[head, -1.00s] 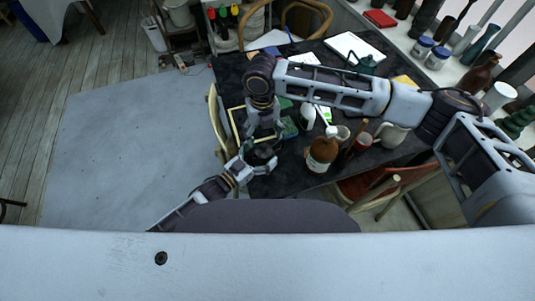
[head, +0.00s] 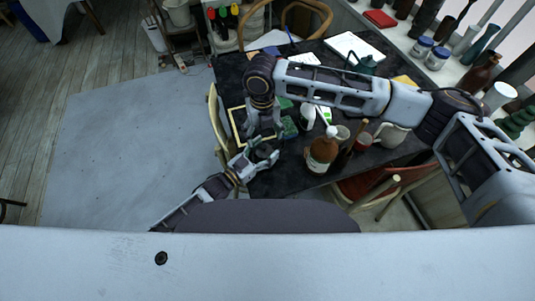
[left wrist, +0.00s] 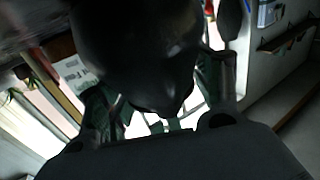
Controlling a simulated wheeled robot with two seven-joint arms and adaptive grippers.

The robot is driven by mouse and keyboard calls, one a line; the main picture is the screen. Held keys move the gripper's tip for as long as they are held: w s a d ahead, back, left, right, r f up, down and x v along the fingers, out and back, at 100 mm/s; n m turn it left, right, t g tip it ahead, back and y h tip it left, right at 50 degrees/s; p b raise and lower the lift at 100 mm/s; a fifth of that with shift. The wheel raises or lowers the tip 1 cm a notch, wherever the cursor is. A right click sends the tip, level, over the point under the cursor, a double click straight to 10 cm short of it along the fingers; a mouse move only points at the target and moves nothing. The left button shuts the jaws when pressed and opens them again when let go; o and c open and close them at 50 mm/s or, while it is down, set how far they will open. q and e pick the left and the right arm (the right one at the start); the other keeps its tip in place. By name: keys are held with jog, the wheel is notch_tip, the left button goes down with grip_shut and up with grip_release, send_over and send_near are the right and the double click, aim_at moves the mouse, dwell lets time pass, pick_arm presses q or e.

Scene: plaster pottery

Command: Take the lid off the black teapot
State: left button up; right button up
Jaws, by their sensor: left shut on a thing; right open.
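The black teapot (head: 265,153) is at the table's front left edge, small and partly covered by my grippers. In the left wrist view its dark rounded body (left wrist: 140,45) fills the upper middle, between the fingers. My left gripper (head: 257,161) is shut on the teapot from the front left; it also shows in the left wrist view (left wrist: 160,100). My right gripper (head: 265,132) is open and hangs pointing down, just behind and above the teapot. I cannot make out the lid or whether the right fingers touch it.
A brown bottle (head: 322,150) stands right of the grippers, with a pale jug (head: 391,135) farther right. A pale chair (head: 217,125) is at the table's left side. The dark table (head: 285,180) is bare near its front edge. My right arm crosses over the table.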

pick_arm(q)
jog(key=shift+c, duration=1.1)
jog(key=o, duration=1.4)
jog(key=shift+o, duration=0.2)
jog(key=shift+s+a, duration=0.1)
jog(key=v, duration=1.1)
jog(key=shift+s+a, duration=0.25)
